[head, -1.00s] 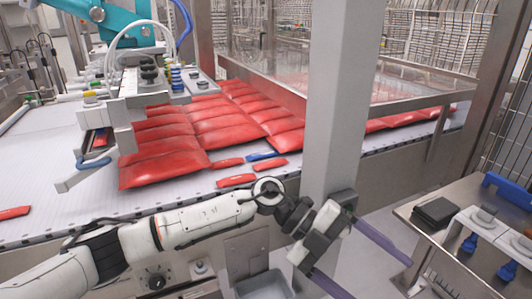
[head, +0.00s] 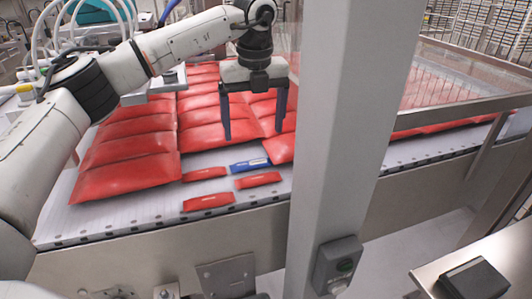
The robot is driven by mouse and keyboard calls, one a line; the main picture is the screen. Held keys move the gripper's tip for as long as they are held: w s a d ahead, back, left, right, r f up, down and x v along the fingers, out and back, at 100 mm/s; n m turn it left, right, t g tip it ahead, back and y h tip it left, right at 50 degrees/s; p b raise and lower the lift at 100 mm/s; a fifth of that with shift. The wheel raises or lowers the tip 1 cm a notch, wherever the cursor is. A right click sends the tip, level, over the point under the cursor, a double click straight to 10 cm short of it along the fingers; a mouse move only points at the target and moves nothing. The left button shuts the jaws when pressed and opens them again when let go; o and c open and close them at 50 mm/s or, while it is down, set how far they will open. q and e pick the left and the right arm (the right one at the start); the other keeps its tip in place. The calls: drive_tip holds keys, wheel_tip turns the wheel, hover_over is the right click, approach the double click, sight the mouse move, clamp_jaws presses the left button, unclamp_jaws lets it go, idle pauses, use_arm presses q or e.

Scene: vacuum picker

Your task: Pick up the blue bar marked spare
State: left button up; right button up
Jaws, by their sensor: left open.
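The blue bar (head: 250,164) lies flat on the white conveyor belt, among small red bars. A pale label shows on it, but its print is too small to read. My left gripper (head: 254,138) points down above and slightly behind the blue bar, with its two dark fingers wide apart and nothing between them. The fingertips appear above the belt, not touching the bar. My right gripper is not in view.
Small red bars (head: 258,180) lie close in front of and beside the blue bar. Large red pouches (head: 127,166) fill the belt behind and to the left. A grey post (head: 345,120) stands to the right. A dark block (head: 474,279) sits on a side table.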

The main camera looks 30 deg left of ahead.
sight(251, 163)
use_arm(q)
drive_tip(key=f, duration=0.3)
drive_tip(key=shift+s+a+f, duration=0.2)
drive_tip(key=shift+s+f, duration=0.1)
drive_tip(key=shift+s, duration=0.05)
drive_tip(key=shift+f, duration=0.25)
drive_tip(key=f, duration=0.4)
drive_tip(key=shift+w+a+f+p, duration=0.15)
drive_tip(key=shift+w+a+p, duration=0.1)
drive_tip(key=shift+p, duration=0.15)
drive_tip(key=shift+f, duration=0.5)
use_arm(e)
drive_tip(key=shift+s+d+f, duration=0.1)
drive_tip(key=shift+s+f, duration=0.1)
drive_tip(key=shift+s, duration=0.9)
use_arm(q)
drive_tip(key=c, duration=0.8)
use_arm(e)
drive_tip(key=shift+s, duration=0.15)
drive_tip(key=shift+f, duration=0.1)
